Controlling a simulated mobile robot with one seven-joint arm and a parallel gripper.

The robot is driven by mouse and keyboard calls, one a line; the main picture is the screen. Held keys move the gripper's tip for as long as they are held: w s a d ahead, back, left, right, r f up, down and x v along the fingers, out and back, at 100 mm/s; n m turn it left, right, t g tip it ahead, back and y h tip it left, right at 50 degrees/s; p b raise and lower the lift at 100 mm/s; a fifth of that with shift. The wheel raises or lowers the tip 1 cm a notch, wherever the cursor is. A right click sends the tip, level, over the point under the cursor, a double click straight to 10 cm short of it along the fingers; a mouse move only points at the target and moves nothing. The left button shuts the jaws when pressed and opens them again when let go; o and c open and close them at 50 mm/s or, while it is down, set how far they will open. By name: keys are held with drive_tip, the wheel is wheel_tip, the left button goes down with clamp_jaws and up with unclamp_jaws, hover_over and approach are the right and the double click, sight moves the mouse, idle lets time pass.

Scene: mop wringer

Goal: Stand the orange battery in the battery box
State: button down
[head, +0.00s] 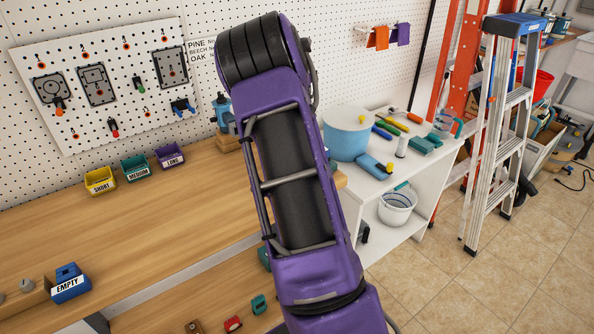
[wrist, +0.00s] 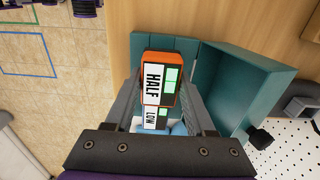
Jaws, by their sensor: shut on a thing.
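An orange battery (wrist: 158,65) with a white HALF label and green squares is between the two fingers of my gripper (wrist: 157,86) in the wrist view. My gripper is shut on it. A teal box (wrist: 240,85), which looks like the battery box, is open beside and behind the battery, mostly to its right. A second label, LOW (wrist: 150,117), shows just below HALF, with a blue part (wrist: 178,128) near it. I cannot tell whether the battery touches the box. In the head view my purple arm hides the gripper and the orange battery.
A blue EMPTY-labelled object (head: 70,284) sits on the wooden bench (head: 140,230) at left. Yellow, teal and purple bins (head: 135,168) line the wall. Small red (head: 232,324) and teal (head: 258,304) items lie low in the picture. A white shelf unit (head: 400,240) stands to the right.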

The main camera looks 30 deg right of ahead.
drive_tip(key=shift+f+b, duration=0.45)
drive_tip(key=shift+f, duration=0.9)
idle(0.6)
drive_tip(key=shift+c, duration=0.8)
unclamp_jaws()
